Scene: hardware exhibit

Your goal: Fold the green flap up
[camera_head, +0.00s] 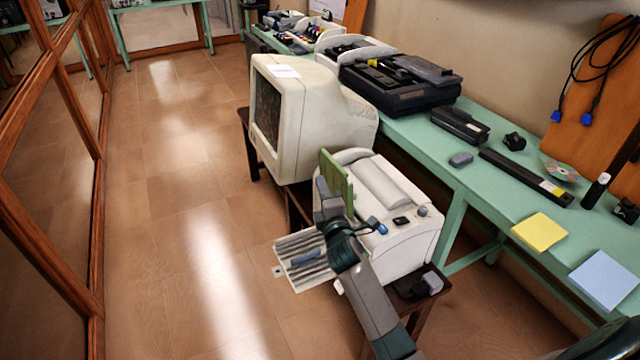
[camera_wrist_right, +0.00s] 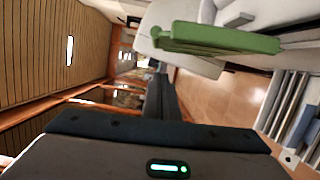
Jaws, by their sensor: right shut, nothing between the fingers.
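The green flap (camera_head: 337,182) stands roughly upright at the left side of a white printer-like machine (camera_head: 385,200). In the right wrist view the flap (camera_wrist_right: 215,40) shows as a long green bar across the upper right. My right gripper (camera_head: 322,186) is shut and empty, just in front and to the left of the flap. The right wrist view shows its dark fingers (camera_wrist_right: 163,90) below the flap's left end. I cannot tell whether they touch the flap. My right wrist hides part of the machine's front. My left gripper is not in view.
A ribbed tray (camera_head: 302,262) sticks out low on the machine's left, under my right wrist. A bulky old monitor (camera_head: 300,115) stands close behind. A green table (camera_head: 405,128) with several devices runs along the right wall. The tiled floor (camera_head: 185,200) at left is clear.

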